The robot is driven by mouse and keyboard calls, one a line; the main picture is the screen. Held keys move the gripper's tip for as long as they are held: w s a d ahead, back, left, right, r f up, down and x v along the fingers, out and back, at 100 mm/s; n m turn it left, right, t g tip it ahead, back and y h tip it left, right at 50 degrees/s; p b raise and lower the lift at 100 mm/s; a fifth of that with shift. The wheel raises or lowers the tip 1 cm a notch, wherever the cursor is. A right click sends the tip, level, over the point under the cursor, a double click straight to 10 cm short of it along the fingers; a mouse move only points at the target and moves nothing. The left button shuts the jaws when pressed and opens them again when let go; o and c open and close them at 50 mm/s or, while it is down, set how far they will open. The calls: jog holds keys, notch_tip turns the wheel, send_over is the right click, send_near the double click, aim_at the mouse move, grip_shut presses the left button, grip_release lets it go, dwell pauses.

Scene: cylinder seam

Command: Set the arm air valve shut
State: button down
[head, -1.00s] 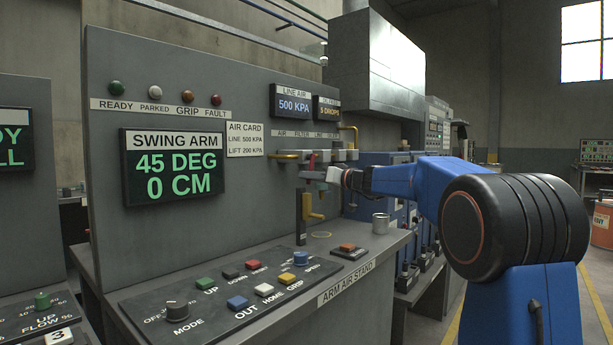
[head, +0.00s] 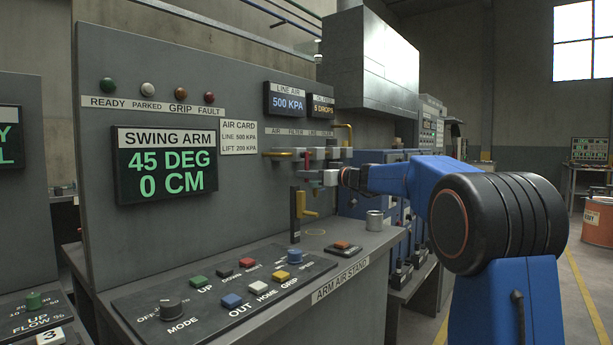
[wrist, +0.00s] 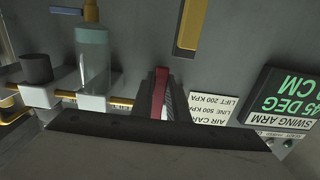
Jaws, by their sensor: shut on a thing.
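The arm air valve appears to be the red lever (head: 306,155) on the yellow air pipe (head: 278,154) of the panel. My gripper (head: 312,176) is at this lever, just below the pipe, and shut on it. In the wrist view, upside down, the red lever (wrist: 160,93) shows at the middle beside a pale grey ridged part. The fingertips are hard to make out in both views, and the lever's lower end is partly hidden. I cannot read the valve's setting. The line air display (head: 287,102) reads 500 KPA.
A clear filter bowl (wrist: 92,58) and a dark knob (wrist: 36,68) sit along the pipe. A yellow handle (head: 308,203) on a dark upright stands below my gripper. A metal cup (head: 374,220) stands on the bench. The swing arm display (head: 165,165) reads 45 DEG, 0 CM.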

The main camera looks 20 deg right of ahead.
jog(key=c, duration=1.7)
grip_release()
jog(key=v, duration=1.7)
jog(key=shift+s+d, duration=0.15)
jog(key=s+a+f+m+g+h, duration=0.2)
jog(key=s+a+f+g, duration=0.2)
jog(key=s+a+f, duration=0.45)
jog(key=s+a+f+m+g+h, duration=0.1)
jog(key=s+a+f+g, duration=0.35)
jog(key=s+f, duration=0.75)
jog(key=s+d+f+m+h, duration=0.1)
jog(key=s+f+h, duration=0.1)
jog(key=s+f, duration=0.4)
jog(key=s+d+f+m+g+h, duration=0.1)
jog(key=s+f+h, duration=0.2)
jog(key=s+f, duration=0.3)
jog(key=s+d+f+m+h, duration=0.1)
jog(key=s+f, duration=0.4)
jog(key=s, duration=0.9)
jog(key=shift+d+f+m+h, duration=0.4)
jog(key=shift+m+h, duration=0.2)
jog(key=shift+h, duration=0.2)
